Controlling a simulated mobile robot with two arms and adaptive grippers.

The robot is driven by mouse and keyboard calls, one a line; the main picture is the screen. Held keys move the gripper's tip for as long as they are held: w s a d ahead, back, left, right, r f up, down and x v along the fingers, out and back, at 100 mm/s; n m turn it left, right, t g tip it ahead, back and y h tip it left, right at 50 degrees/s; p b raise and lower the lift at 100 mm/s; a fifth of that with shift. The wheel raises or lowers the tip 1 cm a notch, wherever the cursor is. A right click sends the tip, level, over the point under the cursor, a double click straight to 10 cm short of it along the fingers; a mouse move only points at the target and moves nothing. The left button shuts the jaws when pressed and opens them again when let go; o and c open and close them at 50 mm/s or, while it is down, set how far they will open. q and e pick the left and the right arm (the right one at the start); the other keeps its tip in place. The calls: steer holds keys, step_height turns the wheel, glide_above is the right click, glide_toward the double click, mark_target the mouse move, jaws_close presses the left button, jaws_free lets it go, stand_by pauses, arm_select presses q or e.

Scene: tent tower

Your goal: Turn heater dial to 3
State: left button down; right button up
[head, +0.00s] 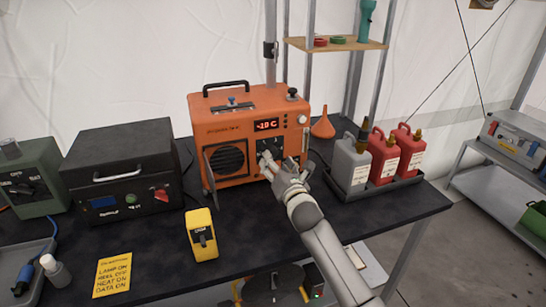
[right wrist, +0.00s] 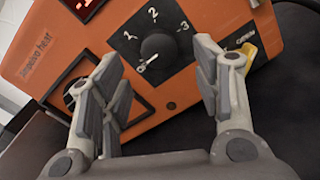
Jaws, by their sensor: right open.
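The orange heater (head: 222,112) stands on the dark table, its red display reading about -18 C. In the right wrist view its black round dial (right wrist: 159,46) sits on a black plate marked 1, 2 and 3. A white mark shows at the dial's lower left, away from the 3 on the right; I cannot tell whether it is the pointer. My right gripper (head: 268,162) is in front of the heater's face. In the right wrist view the fingers (right wrist: 156,62) are wide apart, one on each side of the dial, with nothing held. I cannot tell the remaining depth. My left gripper is out of view.
A black case (head: 120,165) and a green box (head: 32,175) stand left of the heater. A tray with a grey can (head: 349,165) and red cans (head: 382,155) stands right, near an orange funnel (head: 323,125).

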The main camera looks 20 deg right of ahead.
mark_target(271, 152)
steer(key=shift+w+r, duration=0.1)
steer(key=shift+w, duration=1.9)
steer(key=c, duration=1)
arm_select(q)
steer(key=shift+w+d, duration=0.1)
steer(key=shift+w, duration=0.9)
arm_select(e)
steer(key=shift+c, duration=0.2)
